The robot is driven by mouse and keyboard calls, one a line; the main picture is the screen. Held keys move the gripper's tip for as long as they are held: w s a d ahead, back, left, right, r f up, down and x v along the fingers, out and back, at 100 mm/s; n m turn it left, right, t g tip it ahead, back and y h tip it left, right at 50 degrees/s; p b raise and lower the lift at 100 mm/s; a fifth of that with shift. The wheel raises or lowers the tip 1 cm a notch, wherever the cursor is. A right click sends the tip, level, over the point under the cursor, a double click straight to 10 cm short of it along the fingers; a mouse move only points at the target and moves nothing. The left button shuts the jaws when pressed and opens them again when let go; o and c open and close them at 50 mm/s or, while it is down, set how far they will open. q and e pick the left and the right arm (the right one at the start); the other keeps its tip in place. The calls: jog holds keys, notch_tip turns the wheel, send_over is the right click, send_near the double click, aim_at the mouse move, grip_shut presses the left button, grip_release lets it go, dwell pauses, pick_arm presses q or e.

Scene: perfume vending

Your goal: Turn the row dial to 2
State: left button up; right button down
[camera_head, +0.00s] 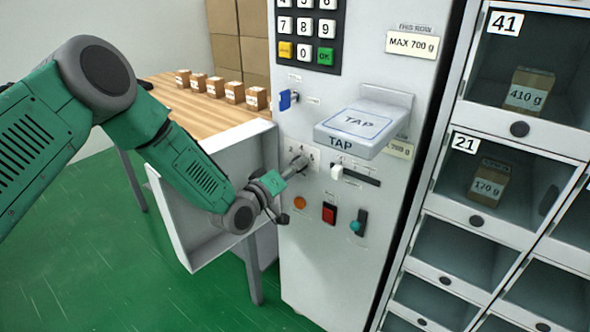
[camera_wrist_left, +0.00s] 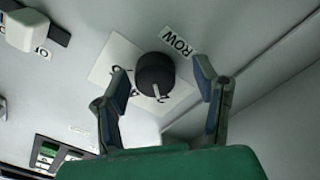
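The row dial (camera_wrist_left: 155,72) is a round black knob with a white pointer line, on a white number plate (camera_wrist_left: 104,72) beside a ROW label (camera_wrist_left: 180,41). In the wrist view the pointer aims down toward the plate's lower edge; the digit there is hard to read. In the head view the number plate (camera_head: 312,156) shows 2, 4 and 6, and the knob is hidden by my gripper. My left gripper (camera_wrist_left: 160,78) is open, one finger on each side of the knob, with visible gaps. It also shows in the head view (camera_head: 299,164). My right gripper is not in view.
The TAP pad (camera_head: 355,127) juts out above right of the dial. A white slider (camera_head: 338,172), red switch (camera_head: 329,212) and teal lever (camera_head: 357,222) sit below. A keypad (camera_head: 308,30) is above. An open white bin (camera_head: 180,225) and wooden table (camera_head: 190,105) stand left.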

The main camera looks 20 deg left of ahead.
pick_arm(q)
jog(key=shift+s+r, duration=0.1)
jog(key=v, duration=1.2)
